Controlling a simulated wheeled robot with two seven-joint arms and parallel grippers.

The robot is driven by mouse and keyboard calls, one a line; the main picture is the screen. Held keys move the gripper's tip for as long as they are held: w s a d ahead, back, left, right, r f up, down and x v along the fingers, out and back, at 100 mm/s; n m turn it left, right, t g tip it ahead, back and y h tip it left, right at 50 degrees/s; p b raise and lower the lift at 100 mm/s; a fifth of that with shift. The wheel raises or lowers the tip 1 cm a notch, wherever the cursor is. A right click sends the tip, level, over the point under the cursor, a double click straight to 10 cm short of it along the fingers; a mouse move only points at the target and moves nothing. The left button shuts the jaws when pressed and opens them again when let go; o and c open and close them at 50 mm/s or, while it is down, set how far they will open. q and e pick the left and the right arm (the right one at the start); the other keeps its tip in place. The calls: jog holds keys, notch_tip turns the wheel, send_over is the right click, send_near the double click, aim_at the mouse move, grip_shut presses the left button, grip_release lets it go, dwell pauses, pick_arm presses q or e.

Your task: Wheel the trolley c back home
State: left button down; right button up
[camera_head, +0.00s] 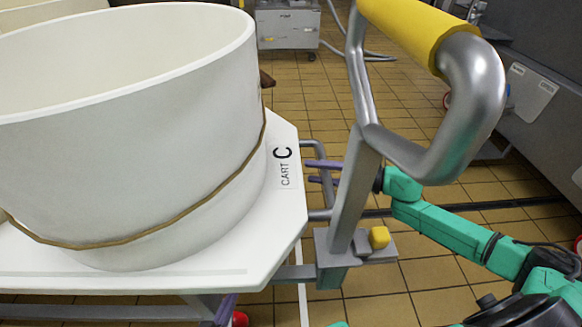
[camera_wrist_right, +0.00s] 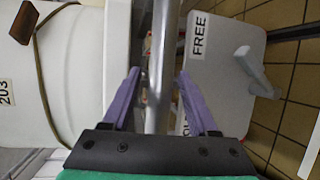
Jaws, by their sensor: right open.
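Trolley C (camera_head: 285,225) is a white-topped cart marked "CART C", filling the left and centre of the head view. It carries a large white tub (camera_head: 130,150) with a brown cord around it. A tall steel handle with a yellow grip (camera_head: 405,30) rises at the cart's right end. My right gripper (camera_head: 309,171) reaches in from the right behind the handle post, its purple fingers pointing left. In the right wrist view its open fingers (camera_wrist_right: 158,74) stand on either side of a vertical metal bar (camera_wrist_right: 161,60). Contact cannot be told.
A grey machine (camera_head: 530,90) stands along the right side. A grey cabinet on casters (camera_head: 288,28) stands at the back with a hose beside it. Tiled floor (camera_head: 325,95) lies clear between them. A "FREE" label (camera_wrist_right: 198,35) shows in the wrist view.

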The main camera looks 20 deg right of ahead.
jog(key=shift+w+a+f, duration=0.1)
jog(key=shift+w+a, duration=0.25)
jog(key=shift+a, duration=0.1)
jog(key=shift+s+d, duration=0.1)
jog(key=shift+c, duration=0.5)
grip_shut()
dwell(0.6)
